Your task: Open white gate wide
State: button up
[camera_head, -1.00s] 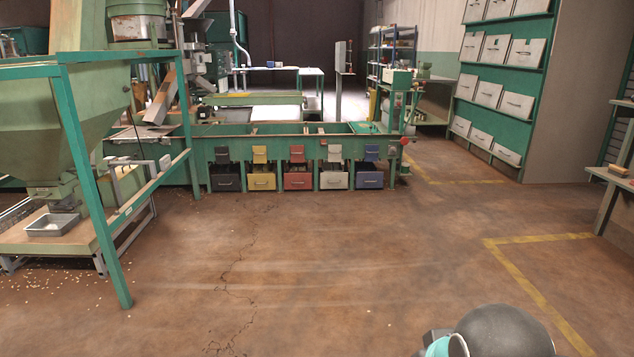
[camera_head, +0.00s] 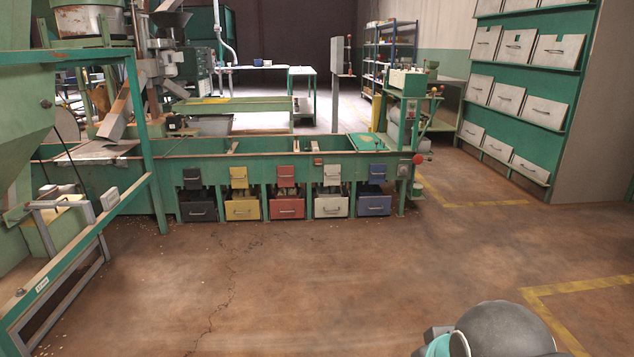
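The white gate (camera_head: 332,174) is a small upright plate on the front of the long green hopper bench, ahead of me in the head view. It sits between the red gate (camera_head: 286,173) and the blue gate (camera_head: 377,172). The white drawer (camera_head: 331,206) is below it, with nuts showing in the gap between. At this distance I cannot tell how far the white gate is open. A dark rounded part of my own arm shows at the bottom right. My gripper is not in view.
The green bench (camera_head: 254,157) also bears a black gate (camera_head: 192,178) and a yellow gate (camera_head: 239,177). A green frame (camera_head: 141,130) stands close at the left. A red knob (camera_head: 418,159) is at the bench's right end. The floor (camera_head: 330,270) before the bench is clear.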

aim_at(332, 173)
jog(key=i, duration=3.9)
jog(key=u, duration=0.1)
